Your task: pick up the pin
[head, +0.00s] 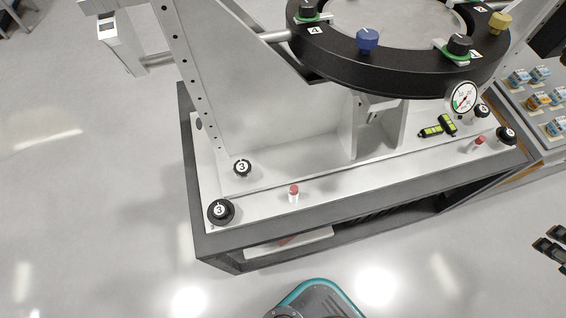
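A small pin with a red top and white lower part (293,193) stands upright on the fixture's light base plate (340,187), near its front edge. A second, similar red-topped pin (477,144) is farther right on the plate and appears tilted. My gripper (551,241) is at the right edge of the head view, partly cut off, in front of the fixture and well away from both pins. Its two dark fingertips are apart, with nothing seen between them.
Black-and-green pieces (437,126) lie near the right pin. A parts table (545,110) adjoins at right. Floor in front is clear.

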